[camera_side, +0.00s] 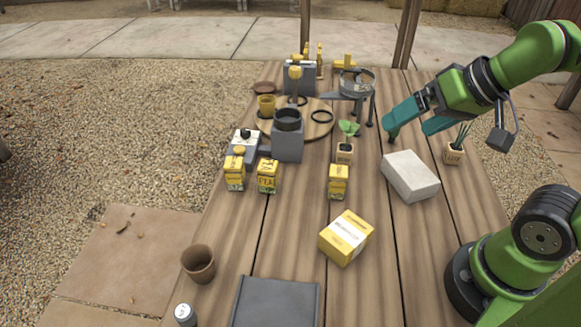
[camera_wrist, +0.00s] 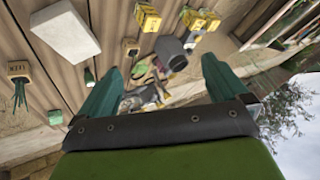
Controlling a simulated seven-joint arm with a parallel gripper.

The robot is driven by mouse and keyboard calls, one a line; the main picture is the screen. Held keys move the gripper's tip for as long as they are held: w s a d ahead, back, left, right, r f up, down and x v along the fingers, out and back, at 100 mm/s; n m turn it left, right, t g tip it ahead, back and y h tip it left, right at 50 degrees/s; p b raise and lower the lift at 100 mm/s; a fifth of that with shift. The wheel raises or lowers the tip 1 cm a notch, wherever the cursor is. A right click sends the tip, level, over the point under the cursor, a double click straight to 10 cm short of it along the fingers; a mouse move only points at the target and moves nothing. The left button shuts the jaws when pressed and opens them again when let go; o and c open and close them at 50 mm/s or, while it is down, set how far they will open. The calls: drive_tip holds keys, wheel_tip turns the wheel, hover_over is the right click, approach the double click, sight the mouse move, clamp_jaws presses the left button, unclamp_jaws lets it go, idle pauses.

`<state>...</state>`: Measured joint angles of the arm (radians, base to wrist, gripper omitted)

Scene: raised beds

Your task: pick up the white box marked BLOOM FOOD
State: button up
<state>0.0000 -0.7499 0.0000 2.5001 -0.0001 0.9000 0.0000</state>
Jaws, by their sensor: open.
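A plain white box (camera_side: 410,176) lies flat on the wooden table, right of the middle in the side view. I see no readable marking on it. In the wrist view the white box (camera_wrist: 65,38) shows at the upper left, outside the span of the fingers. My gripper (camera_side: 411,129) has teal fingers and is open and empty. It hangs above the table, beyond the box in the side view and apart from it. In the wrist view my gripper (camera_wrist: 161,68) has its fingers spread wide with nothing between them.
A small potted plant (camera_side: 454,152) stands close right of the box, and a leafy seedling pot (camera_side: 345,150) to its left. A yellow box (camera_side: 346,237) lies nearer the camera. Several small yellow cartons (camera_side: 338,182) stand leftward.

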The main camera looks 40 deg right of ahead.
drive_tip(key=m+g+h, duration=0.2)
drive_tip(key=m+g, duration=0.5)
drive_tip(key=m, duration=2.9)
approach(411, 168)
wheel_tip(411, 168, down, 11)
drive_tip(key=shift+w+f, duration=0.1)
drive_tip(key=shift+f, duration=0.05)
